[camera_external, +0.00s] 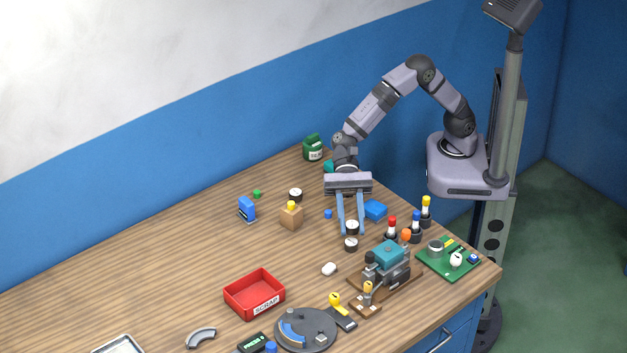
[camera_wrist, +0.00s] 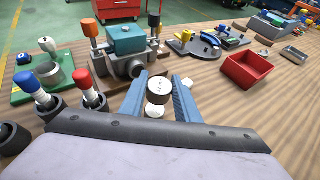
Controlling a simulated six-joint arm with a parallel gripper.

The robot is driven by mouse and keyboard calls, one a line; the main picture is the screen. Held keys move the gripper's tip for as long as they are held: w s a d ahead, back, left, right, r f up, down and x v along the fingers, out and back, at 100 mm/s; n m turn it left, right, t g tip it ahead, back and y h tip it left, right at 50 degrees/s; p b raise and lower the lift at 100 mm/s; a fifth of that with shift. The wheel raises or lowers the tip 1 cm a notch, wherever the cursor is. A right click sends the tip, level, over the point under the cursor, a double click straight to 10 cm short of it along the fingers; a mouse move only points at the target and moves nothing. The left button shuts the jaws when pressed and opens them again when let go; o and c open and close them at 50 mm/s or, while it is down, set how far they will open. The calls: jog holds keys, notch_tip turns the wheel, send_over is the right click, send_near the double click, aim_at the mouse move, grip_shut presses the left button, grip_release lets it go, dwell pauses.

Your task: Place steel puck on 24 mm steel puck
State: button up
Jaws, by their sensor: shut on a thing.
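A steel puck (camera_external: 352,227) with a pale top and dark side is between the blue fingertips of my gripper (camera_external: 352,230). In the wrist view the puck (camera_wrist: 159,91) sits level between the gripper's fingers (camera_wrist: 161,82), which are shut on it. A second similar puck (camera_external: 351,244) rests on the table just below the held one. I cannot tell whether the two touch.
A teal-topped machine (camera_external: 388,262) stands close to the right of my gripper. A white piece (camera_external: 329,269) and a red scrap tray (camera_external: 254,294) lie lower left.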

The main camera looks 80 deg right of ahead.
aim_at(352, 233)
jog(key=shift+f, duration=1.7)
jog(key=shift+f, duration=0.2)
jog(key=o, duration=1.2)
jog(key=shift+r, duration=0.1)
jog(key=shift+r, duration=0.15)
jog(key=b+v, duration=0.1)
jog(key=v, duration=1.1)
